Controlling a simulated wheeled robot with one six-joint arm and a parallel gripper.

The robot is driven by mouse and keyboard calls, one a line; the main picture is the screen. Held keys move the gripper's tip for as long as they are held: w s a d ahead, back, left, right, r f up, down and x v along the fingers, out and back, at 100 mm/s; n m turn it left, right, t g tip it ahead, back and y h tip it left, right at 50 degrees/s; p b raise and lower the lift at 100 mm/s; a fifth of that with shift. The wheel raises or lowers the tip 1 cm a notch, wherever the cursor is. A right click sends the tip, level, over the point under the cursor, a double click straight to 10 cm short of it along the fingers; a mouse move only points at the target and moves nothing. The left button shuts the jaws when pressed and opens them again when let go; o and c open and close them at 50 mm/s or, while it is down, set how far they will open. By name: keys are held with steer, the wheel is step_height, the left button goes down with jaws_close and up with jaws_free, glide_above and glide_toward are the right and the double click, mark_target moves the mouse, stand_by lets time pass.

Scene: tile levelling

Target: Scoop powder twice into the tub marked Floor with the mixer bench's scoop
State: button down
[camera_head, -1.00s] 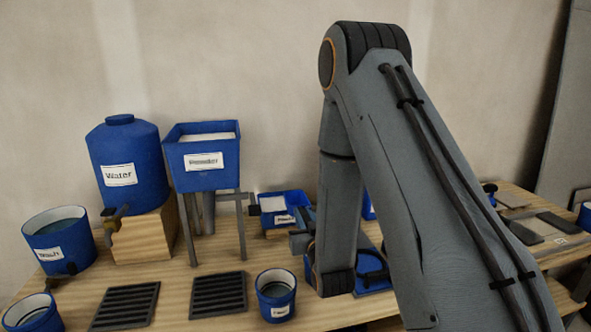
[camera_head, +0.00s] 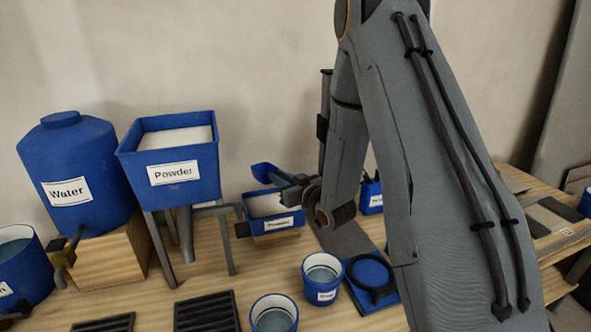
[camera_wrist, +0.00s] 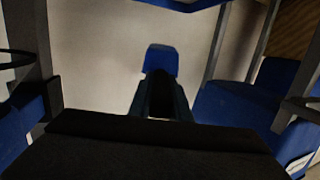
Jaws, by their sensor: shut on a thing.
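My gripper (camera_head: 296,188) is shut on the scoop's handle, beside and above the small blue tray. The scoop's blue bowl (camera_head: 266,173) is over the back of that tray, and also shows in the wrist view (camera_wrist: 161,60); I cannot tell whether it holds powder. The small blue tray (camera_head: 274,225) has a label and pale contents. Two blue tubs stand on the bench, one (camera_head: 322,290) right of centre and one (camera_head: 273,318) at the front edge of the picture. Their labels are unreadable or out of sight, so I cannot tell which is Floor.
A blue powder hopper (camera_head: 172,172) on legs and a blue water tank (camera_head: 78,190) on a wooden block stand at left. Dark grates (camera_head: 206,313) lie in front. A blue stand with a black ring (camera_head: 370,280) sits near my arm.

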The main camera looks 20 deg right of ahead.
steer(key=d+n+g+y+p, duration=0.2)
steer(key=d+n+g+y, duration=0.1)
steer(key=d, duration=0.2)
step_height(320, 180, down, 7)
steer(key=w+a+g+h+p, duration=0.1)
steer(key=w+a+g+h, duration=0.1)
steer(key=g, duration=0.1)
stand_by(0.6)
steer(key=shift+r, duration=0.15)
stand_by(0.8)
step_height(320, 180, up, 7)
steer(key=p, duration=0.5)
steer(key=shift+p, duration=0.4)
steer(key=shift+r+t+y+b, duration=0.2)
steer(key=shift+t+y+b, duration=0.2)
steer(key=shift+t+b, duration=0.75)
